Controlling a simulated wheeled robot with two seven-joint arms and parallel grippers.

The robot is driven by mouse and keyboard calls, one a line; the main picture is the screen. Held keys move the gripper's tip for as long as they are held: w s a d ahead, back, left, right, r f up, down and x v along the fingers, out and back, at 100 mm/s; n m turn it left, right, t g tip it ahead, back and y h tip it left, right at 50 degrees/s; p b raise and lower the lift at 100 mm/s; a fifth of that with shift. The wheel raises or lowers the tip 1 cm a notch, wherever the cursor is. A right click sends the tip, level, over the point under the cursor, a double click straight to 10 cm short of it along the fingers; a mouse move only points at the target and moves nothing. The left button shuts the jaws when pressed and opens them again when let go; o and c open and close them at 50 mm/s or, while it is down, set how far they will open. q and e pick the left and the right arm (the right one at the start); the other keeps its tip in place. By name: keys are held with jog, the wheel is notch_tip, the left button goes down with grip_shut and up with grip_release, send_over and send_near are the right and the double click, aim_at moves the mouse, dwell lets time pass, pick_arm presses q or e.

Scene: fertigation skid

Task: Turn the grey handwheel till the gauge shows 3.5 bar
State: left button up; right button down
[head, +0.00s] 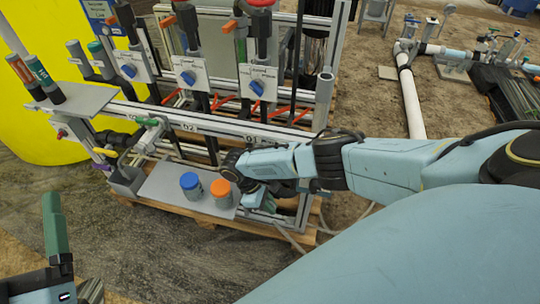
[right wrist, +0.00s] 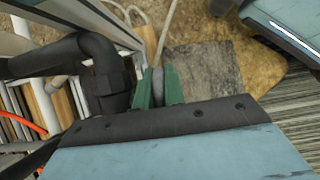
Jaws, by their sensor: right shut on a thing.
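My right gripper (head: 262,200) is at the right end of the skid's lower part, low beside the frame, with my right arm in front of it. In the right wrist view its green fingers (right wrist: 159,88) are shut on a narrow grey piece (right wrist: 158,76), which looks like part of the grey handwheel. The rest of the wheel is hidden or cannot be made out. I cannot make out the gauge in either view. My left gripper (head: 56,228) is at the lower left, green finger pointing up, away from the skid; its opening cannot be judged.
A blue-lidded jar (head: 190,186) and an orange-lidded jar (head: 221,193) stand on a grey plate (head: 160,188) left of my right gripper. A thick black pipe elbow (right wrist: 95,58) is close beside the right fingers. Bare floor lies in front of the pallet.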

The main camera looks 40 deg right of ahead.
jog(key=c, duration=1.8)
grip_release()
jog(key=shift+o, duration=0.2)
jog(key=shift+w+r, duration=0.1)
jog(key=shift+r, duration=0.1)
jog(key=p+v, duration=0.2)
jog(key=v, duration=0.4)
jog(key=shift+p, duration=0.4)
pick_arm(q)
jog(key=s+a+f+g+y+p, duration=0.1)
jog(key=s+a+f+g+y, duration=0.1)
jog(key=f+g, duration=0.5)
jog(key=s+a+f+g+y+p, duration=0.1)
jog(key=s+a+f+g+y, duration=0.1)
jog(key=f+g, duration=0.5)
jog(key=shift+s+a+f+n+y, duration=0.4)
jog(key=shift+s+a+f, duration=0.4)
jog(key=shift+f, duration=1.4)
pick_arm(e)
jog(key=v, duration=0.7)
pick_arm(q)
jog(key=shift+d, duration=0.15)
pick_arm(e)
jog(key=shift+a+f, duration=0.1)
